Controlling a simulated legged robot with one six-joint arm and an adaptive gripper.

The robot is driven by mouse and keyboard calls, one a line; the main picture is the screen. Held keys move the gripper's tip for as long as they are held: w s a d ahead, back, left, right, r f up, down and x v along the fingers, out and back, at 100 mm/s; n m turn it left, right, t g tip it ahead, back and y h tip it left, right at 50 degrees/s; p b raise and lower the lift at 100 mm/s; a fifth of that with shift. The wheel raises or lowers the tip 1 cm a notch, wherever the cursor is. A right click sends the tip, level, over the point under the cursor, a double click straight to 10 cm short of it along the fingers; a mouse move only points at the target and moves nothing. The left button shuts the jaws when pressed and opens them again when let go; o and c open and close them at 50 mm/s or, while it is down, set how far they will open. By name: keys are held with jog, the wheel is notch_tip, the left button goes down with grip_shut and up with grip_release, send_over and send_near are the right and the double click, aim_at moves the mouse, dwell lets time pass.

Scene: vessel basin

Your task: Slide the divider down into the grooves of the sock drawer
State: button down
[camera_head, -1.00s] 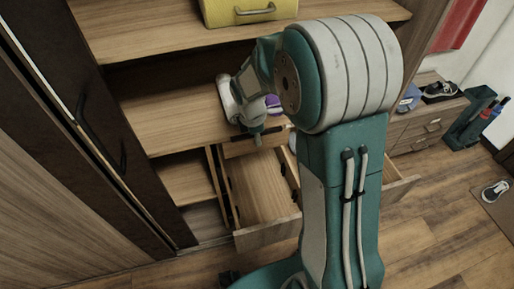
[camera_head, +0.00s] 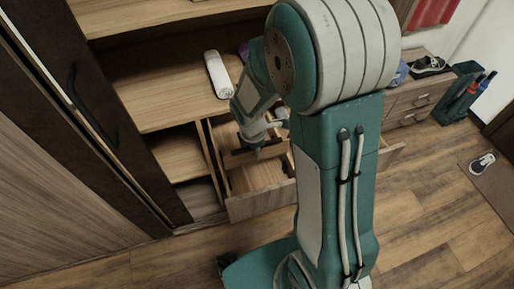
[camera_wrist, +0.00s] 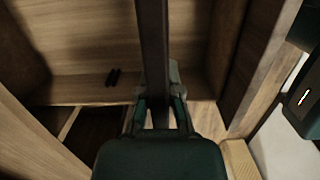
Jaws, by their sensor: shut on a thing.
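The divider (camera_wrist: 152,50) shows edge-on as a dark upright strip in the wrist view. My gripper (camera_wrist: 160,112) is shut on it, one finger on each side. In the head view my gripper (camera_head: 258,150) is over the back part of the open sock drawer (camera_head: 262,203), within the drawer's outline. The arm hides part of the drawer. A pair of short black groove strips (camera_wrist: 112,78) sits on a drawer wall, left of the divider in the wrist view. I cannot tell whether the divider's ends are in the grooves.
A white cylinder (camera_head: 216,74) lies on the wooden shelf above the drawer. Cabinet compartments (camera_head: 183,155) are left of the drawer. Dark doors stand further left. A shoe cabinet (camera_head: 412,100) is at the right.

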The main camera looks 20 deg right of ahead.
jog(key=shift+f, duration=2.75)
jog(key=shift+f, duration=3.25)
jog(key=c, duration=0.7)
grip_release()
jog(key=shift+r, duration=0.1)
jog(key=r, duration=0.4)
jog(key=a+r, duration=0.1)
jog(key=r, duration=0.6)
jog(key=shift+a+r, duration=0.25)
jog(key=shift+r, duration=0.1)
